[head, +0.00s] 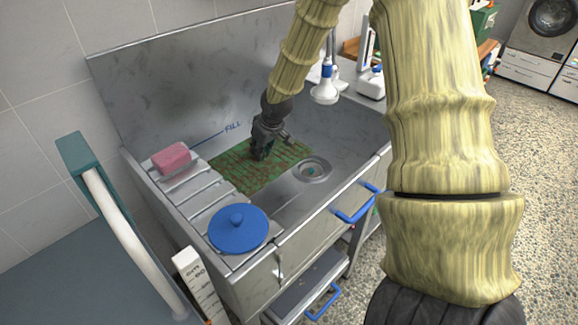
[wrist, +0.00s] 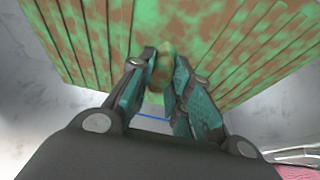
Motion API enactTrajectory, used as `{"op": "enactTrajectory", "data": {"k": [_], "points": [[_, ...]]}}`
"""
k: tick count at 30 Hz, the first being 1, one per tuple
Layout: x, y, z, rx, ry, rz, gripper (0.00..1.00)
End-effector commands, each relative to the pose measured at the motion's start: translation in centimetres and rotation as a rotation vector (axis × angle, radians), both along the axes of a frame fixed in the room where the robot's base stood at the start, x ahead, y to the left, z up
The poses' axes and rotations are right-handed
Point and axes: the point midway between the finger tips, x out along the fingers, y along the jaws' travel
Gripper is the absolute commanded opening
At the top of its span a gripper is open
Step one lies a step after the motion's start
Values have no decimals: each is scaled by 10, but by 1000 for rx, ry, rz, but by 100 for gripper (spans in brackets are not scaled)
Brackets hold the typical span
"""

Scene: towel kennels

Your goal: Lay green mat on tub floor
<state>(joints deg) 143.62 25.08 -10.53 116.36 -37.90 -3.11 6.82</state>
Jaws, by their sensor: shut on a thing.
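The green mat (head: 232,170), mottled with brown and ribbed, is inside the steel tub, over the left part of the tub floor (head: 290,192). It looks roughly flat, but I cannot tell whether it touches the floor all over. My gripper (head: 261,153) reaches down to the mat near its back middle. In the wrist view my gripper (wrist: 162,78) is shut on a green-brown piece of the mat (wrist: 85,35). The mat spreads beyond the fingers there. The fingers hide a little of it in the head view.
A drain (head: 312,168) lies right of the mat. A pink block (head: 172,157) and a blue round lid (head: 238,228) are on the ribbed ledge at left. A blue-and-white shower head (head: 325,91) hangs behind. A white bottle (head: 371,83) stands at the back right.

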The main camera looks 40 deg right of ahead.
Motion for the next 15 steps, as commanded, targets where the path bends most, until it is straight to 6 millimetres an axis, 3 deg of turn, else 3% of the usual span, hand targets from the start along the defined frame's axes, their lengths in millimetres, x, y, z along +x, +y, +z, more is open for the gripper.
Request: {"op": "enactTrajectory", "data": {"k": [1, 10, 15], "points": [[0, 0, -10, 0, -1, 0, 0], [0, -1, -26, -1, 1, -1, 0], [-1, -1, -50, -1, 3, 0, 0]]}}
